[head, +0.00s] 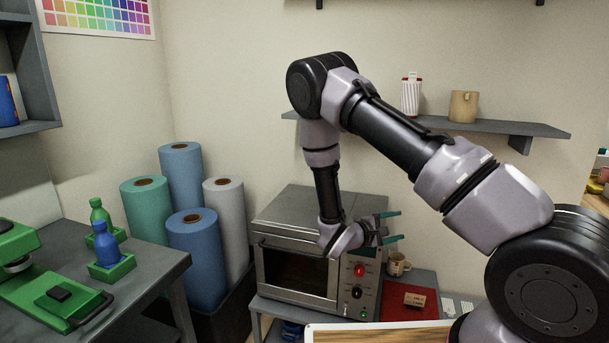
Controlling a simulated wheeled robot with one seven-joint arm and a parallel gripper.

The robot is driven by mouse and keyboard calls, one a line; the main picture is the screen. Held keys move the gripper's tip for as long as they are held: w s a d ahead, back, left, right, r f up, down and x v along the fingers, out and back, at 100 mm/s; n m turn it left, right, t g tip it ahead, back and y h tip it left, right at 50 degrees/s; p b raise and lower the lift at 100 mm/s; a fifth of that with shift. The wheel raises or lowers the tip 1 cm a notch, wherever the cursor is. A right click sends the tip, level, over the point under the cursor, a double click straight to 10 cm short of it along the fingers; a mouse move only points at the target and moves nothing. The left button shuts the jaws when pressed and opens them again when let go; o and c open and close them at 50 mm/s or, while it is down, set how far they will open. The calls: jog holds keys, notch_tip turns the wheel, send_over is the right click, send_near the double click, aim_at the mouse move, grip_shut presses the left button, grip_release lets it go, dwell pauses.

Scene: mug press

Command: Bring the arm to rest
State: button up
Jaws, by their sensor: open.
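My gripper (391,226) is open and empty, with its two teal fingers spread apart and pointing right. It is in front of the right side of a grey oven (293,269), near the oven's control panel with its red and black knobs. My arm reaches in from the right, rises to a high elbow near the wall shelf, then drops to the gripper. Part of the oven's front and top is hidden behind the arm.
A mug (398,264) stands right of the oven, behind a red mat (396,305) bearing a small box (415,300). Left are fabric rolls (195,255) and a table (165,265) with a green press (50,290) and bottles (106,245).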

jog(key=s+d+r+m+g+y, duration=0.3)
jog(key=s+r+m+g, duration=0.25)
jog(key=r, duration=0.35)
jog(key=s+d+r+m+g+y, duration=0.2)
jog(key=s+r+m+g, duration=0.3)
jog(key=r, duration=0.4)
jog(key=s+a+r+m+t+y, duration=0.1)
jog(key=s+a+r+t+y, duration=0.1)
jog(key=r, duration=0.4)
jog(key=s+a+r+m+t+y, duration=0.2)
jog(key=s+a+r+t+y, duration=0.1)
jog(key=s+r, duration=0.4)
jog(key=s+a+r+m+t+y, duration=0.2)
jog(key=s+r+t+y, duration=0.2)
jog(key=s+r+y, duration=0.1)
jog(key=shift+a+r+y, duration=0.3)
jog(key=shift+r+y, duration=0.2)
jog(key=shift+r, duration=0.15)
jog(key=shift+c, duration=0.3)
